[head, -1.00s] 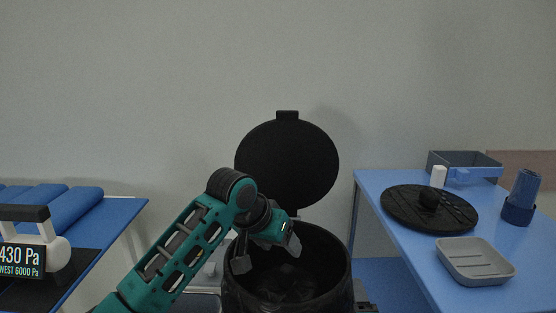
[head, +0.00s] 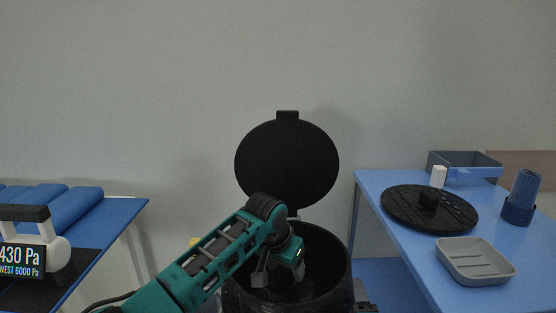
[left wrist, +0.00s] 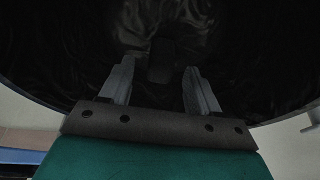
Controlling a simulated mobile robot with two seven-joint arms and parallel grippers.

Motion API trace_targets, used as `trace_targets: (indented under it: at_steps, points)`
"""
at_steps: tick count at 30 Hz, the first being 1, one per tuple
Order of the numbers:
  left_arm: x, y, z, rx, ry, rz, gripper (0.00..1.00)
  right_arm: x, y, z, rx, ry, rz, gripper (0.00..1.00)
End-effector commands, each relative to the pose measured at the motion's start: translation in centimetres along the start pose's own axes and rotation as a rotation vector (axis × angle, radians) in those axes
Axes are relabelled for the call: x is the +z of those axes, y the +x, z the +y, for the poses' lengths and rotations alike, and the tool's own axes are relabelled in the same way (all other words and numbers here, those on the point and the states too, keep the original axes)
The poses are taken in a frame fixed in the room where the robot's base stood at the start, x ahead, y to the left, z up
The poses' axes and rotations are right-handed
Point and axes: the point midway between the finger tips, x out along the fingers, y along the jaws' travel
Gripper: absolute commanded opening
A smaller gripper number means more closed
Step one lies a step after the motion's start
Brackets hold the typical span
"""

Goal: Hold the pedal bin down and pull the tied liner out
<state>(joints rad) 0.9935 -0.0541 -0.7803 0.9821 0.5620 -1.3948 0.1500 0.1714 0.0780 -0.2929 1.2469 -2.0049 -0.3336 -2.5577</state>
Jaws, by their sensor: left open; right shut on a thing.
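The black pedal bin (head: 340,273) stands at the bottom centre of the head view with its round lid (head: 287,160) raised against the wall. A dark, glossy, creased liner (left wrist: 245,60) lines it in the left wrist view. A dark upright block (left wrist: 161,60), perhaps the liner's tied knot, shows between the fingers. My left gripper (head: 279,272) is open, reaching down inside the bin mouth; its two fingers (left wrist: 160,72) stand apart on either side of the block. My right gripper (head: 363,295) shows only partly at the bin's right side, shut on the bin; its contact is mostly hidden.
A blue table (head: 395,240) at the right holds a round black lid-like disc (head: 400,212), a grey dish (head: 475,262), a blue cup (head: 524,195) and a blue-grey tray (head: 465,160). At the left, a blue surface (head: 115,215) carries blue rolls and a pressure display (head: 22,258).

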Motion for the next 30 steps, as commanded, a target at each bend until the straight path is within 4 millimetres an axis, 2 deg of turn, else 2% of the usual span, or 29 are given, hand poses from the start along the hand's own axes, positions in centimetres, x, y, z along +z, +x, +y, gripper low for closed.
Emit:
trace_targets:
  at_steps: [1,7,19,30]
  points:
    - [0.1,0.7,0.0,-0.001,-0.001,-0.002,0.62,0.1,-0.2,0.5,0.011,-0.002,-0.004,0.00]
    - [0.0,2.3,0.0,0.000,0.000,0.000,0.62,0.1,-0.2,0.6,0.012,-0.002,-0.005,0.00]
    - [0.0,2.8,0.0,0.000,0.000,0.001,0.62,0.1,-0.3,0.6,0.013,-0.001,-0.005,0.00]
    - [0.0,2.8,0.0,0.000,-0.001,0.001,0.26,0.1,-0.3,0.7,0.014,-0.001,-0.005,0.00]
